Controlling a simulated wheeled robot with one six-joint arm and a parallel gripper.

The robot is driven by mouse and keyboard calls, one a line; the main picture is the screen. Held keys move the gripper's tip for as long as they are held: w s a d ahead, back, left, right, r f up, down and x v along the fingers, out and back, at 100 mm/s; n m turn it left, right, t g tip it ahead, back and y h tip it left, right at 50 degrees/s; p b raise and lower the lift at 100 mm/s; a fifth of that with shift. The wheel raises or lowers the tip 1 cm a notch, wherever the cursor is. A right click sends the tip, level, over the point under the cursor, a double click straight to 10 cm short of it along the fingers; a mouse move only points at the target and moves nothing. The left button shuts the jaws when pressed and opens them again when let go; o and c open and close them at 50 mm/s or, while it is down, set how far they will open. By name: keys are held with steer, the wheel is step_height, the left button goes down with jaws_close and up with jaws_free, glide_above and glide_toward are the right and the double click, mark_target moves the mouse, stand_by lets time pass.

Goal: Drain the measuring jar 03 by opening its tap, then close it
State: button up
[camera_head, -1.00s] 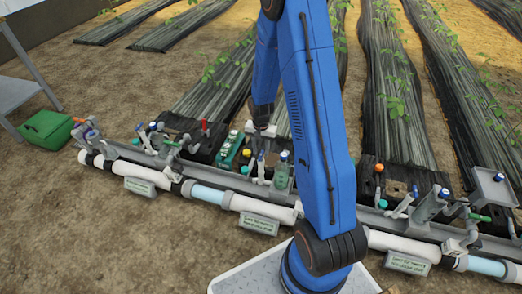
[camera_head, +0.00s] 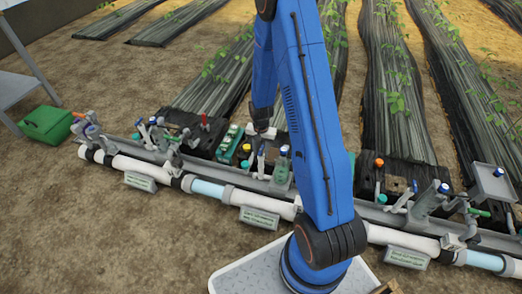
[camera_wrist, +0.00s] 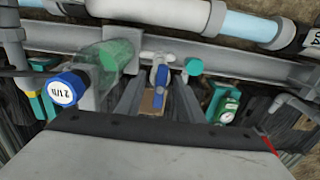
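A clear greenish jar (camera_head: 281,171) with a blue cap stands on the skid rail. In the wrist view the jar (camera_wrist: 112,58) is at the left, its blue cap with a white label (camera_wrist: 68,89) towards me; the label is not clearly legible. A tap with a blue lever (camera_wrist: 162,76) is right of the jar and also shows in the head view (camera_head: 261,160). My gripper (camera_wrist: 158,92) is open, its two fingers spread to either side of the lever's line. I cannot tell whether they touch the lever. In the head view my gripper (camera_head: 263,131) is above the rail.
White pipe (camera_head: 135,166) runs along the front. A teal tray (camera_head: 230,145) of small bottles stands left of the tap. A green case (camera_head: 46,126) lies at the far left.

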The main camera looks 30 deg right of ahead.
steer(key=c, duration=0.7)
steer(key=o, duration=0.7)
steer(key=shift+f, duration=0.25)
steer(key=c, duration=0.8)
steer(key=o, duration=0.8)
steer(key=shift+f, duration=0.25)
